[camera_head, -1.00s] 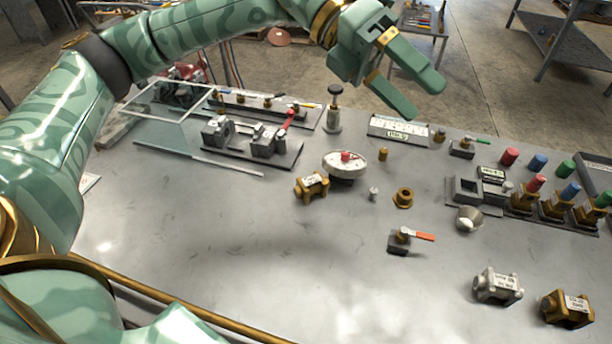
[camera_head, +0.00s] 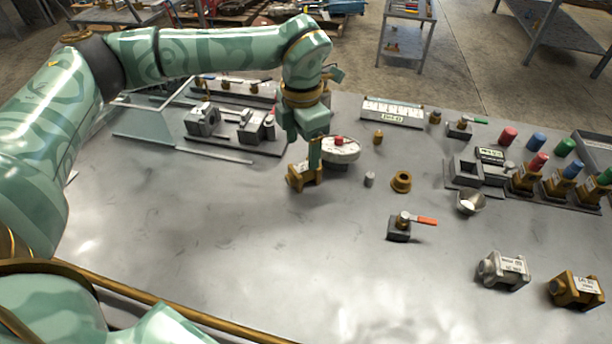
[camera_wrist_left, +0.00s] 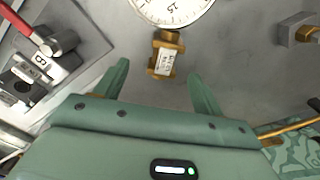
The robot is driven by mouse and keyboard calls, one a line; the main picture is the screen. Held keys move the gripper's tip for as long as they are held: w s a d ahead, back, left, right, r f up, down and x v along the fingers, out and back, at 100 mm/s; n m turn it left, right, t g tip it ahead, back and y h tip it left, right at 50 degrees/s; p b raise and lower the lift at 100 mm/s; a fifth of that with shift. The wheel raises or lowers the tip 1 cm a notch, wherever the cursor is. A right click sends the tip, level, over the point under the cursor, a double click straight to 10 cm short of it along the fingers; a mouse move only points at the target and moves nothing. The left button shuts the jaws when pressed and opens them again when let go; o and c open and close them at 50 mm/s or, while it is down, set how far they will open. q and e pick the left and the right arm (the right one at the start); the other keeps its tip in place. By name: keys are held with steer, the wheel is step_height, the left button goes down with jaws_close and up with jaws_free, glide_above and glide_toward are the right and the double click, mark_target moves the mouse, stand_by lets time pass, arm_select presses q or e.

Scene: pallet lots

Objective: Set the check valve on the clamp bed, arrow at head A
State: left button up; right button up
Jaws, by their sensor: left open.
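A brass valve body (camera_head: 303,177) with a white label lies on the bench near the middle. It also shows in the left wrist view (camera_wrist_left: 165,52), ahead of and between the fingertips. Its label is too small to read, and no arrow can be made out. My left gripper (camera_head: 314,160) points down at this valve, open, with a finger in front of part of it. In the left wrist view the open fingers (camera_wrist_left: 158,72) appear apart from the valve. The clamp bed (camera_head: 232,132), with grey blocks and a red handle, is behind left. My right gripper is not in view.
A round white dial (camera_head: 342,150) is close behind the valve. A silver valve (camera_head: 503,270) and another brass valve (camera_head: 577,290) lie at front right. A clear guard (camera_head: 150,122) stands left of the clamp. The bench's front middle is free.

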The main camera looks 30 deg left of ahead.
mark_target(304, 166)
arm_select(q)
steer(key=f, duration=0.2)
steer(key=f+b, duration=0.1)
steer(key=f, duration=0.1)
steer(key=f+b, duration=0.1)
steer(key=f, duration=0.1)
steer(key=shift+s+d+f, duration=0.15)
steer(key=shift+d+f, duration=0.15)
steer(key=shift+r, duration=0.15)
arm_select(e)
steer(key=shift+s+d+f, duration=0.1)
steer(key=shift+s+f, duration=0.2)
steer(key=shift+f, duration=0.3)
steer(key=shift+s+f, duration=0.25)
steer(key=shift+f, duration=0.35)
arm_select(q)
steer(key=c, duration=1.5)
steer(key=shift+o, duration=0.2)
steer(key=shift+r, duration=0.1)
